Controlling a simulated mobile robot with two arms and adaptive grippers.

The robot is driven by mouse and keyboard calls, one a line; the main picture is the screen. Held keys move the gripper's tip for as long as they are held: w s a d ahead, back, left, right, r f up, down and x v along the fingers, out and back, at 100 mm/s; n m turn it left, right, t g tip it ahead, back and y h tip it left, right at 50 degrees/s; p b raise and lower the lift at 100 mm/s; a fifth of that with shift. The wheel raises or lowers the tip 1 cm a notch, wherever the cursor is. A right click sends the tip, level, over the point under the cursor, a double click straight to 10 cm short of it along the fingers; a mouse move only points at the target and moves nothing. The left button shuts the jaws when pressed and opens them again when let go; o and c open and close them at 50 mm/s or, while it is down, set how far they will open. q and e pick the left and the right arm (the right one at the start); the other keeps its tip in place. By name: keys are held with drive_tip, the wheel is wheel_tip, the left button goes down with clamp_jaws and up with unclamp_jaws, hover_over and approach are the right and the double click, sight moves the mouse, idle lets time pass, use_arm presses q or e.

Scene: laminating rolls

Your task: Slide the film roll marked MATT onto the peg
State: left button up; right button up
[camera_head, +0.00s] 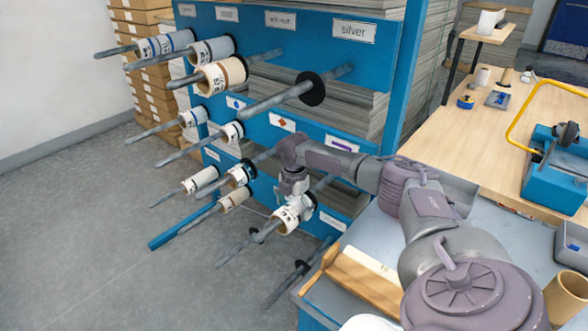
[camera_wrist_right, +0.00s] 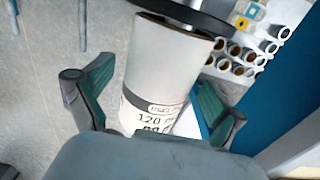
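The film roll marked matt (camera_wrist_right: 160,75) is white, and its label also reads 120. In the head view the roll (camera_head: 287,220) sits around a grey peg (camera_head: 232,255) low on the blue rack, close to a black disc. In the right wrist view the black disc (camera_wrist_right: 185,12) lies by the roll's far end. My right gripper (camera_wrist_right: 155,95) has its green-padded fingers on both sides of the roll, with a visible gap on the left. It looks open around the roll. In the head view my right gripper (camera_head: 290,200) partly covers the roll. My left gripper is not in view.
Several other pegs hold rolls on the blue rack (camera_head: 385,90). An empty peg (camera_head: 275,98) with a black disc juts out under the silver label. Another bare peg (camera_head: 287,285) is low near the table corner. The wooden bench (camera_head: 520,120) stands right.

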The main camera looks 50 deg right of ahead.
idle(0.3)
wheel_tip(320, 180, up, 8)
drive_tip(key=shift+f, duration=0.25)
